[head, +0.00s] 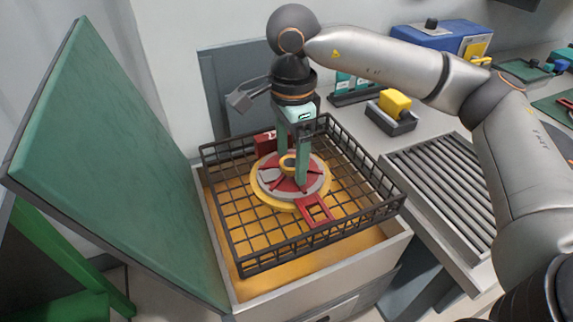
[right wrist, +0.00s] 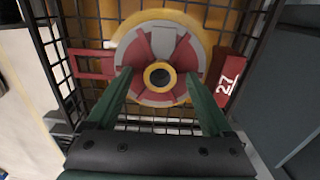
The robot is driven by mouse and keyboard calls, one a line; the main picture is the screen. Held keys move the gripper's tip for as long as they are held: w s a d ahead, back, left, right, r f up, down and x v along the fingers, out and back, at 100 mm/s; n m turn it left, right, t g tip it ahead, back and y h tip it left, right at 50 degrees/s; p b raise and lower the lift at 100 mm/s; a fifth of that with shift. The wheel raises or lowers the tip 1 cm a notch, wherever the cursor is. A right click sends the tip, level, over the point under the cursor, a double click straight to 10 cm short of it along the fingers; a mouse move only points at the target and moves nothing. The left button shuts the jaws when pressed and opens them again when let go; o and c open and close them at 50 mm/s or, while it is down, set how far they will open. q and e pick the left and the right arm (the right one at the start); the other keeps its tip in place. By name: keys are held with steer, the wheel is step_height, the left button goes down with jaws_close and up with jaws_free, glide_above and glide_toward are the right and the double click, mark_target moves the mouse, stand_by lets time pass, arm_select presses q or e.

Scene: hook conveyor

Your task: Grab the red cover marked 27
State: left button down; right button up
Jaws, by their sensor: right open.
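The red cover (head: 315,209) lies in a black wire basket. Its open red frame sticks out toward the front, and a red tab stands at the back. In the right wrist view the tab of the red cover (right wrist: 229,80) reads 27. Red spokes show on a round grey disc with a yellow rim (head: 262,196) and a yellow ring knob (head: 287,163) in the middle. My right gripper (head: 294,172) points down over the knob with its green fingers spread, one on each side. It also shows in the right wrist view (right wrist: 158,76), empty. My left gripper is out of view.
The wire basket (head: 240,262) sits in an open box with a yellow floor (head: 280,273). A raised green lid (head: 110,160) stands at left. At right are a roller conveyor (head: 445,190) and a yellow object on a black base (head: 393,103).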

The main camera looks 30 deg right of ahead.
jaws_close()
stand_by(0.7)
steer(key=shift+w+r, duration=0.1)
stand_by(0.6)
